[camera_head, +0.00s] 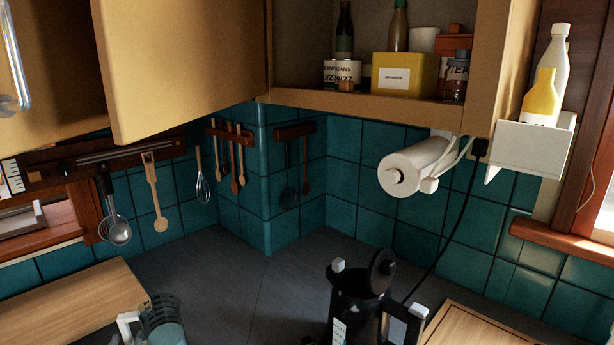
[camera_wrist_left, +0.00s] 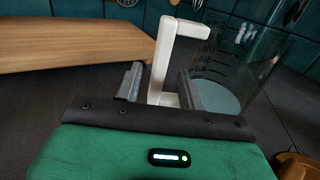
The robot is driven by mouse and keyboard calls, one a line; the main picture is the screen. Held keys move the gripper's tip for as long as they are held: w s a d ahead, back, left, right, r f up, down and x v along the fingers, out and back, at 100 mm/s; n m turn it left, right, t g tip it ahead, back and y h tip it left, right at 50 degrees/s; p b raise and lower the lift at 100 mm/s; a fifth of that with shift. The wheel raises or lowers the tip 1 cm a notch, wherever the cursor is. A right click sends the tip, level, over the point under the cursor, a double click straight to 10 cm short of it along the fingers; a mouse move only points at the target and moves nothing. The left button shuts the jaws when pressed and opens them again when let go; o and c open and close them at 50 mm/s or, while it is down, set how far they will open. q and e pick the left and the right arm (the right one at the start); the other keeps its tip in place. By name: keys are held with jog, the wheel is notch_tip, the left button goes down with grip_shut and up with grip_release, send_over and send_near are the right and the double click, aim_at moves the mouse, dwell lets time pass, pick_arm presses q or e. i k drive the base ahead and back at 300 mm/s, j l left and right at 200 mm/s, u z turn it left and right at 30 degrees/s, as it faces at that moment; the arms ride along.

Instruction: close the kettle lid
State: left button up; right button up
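The black kettle (camera_head: 369,309) stands on the dark counter at the lower right of the head view. Its round lid (camera_head: 383,264) is tilted up, open, above the body. The kettle has white parts at both sides, and its bottom is cut off by the frame. My left gripper (camera_wrist_left: 159,70) shows in the left wrist view, fingers apart, with the white handle (camera_wrist_left: 164,62) of a clear jug between them. A gap shows beside the left finger; I cannot tell whether the other finger touches the handle. My right gripper is not seen.
The clear measuring jug (camera_head: 166,322) stands at the lower left, near a wooden board (camera_head: 75,298). Another board (camera_head: 480,328) lies right of the kettle. A black cord (camera_head: 447,240) runs up to the wall. Open cabinets and a paper roll (camera_head: 414,168) hang above. Mid-counter is clear.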

aim_at(381, 270)
jog(key=k+l, duration=0.2)
jog(key=k, duration=0.2)
jog(key=k+l, duration=0.25)
jog(key=k, duration=0.15)
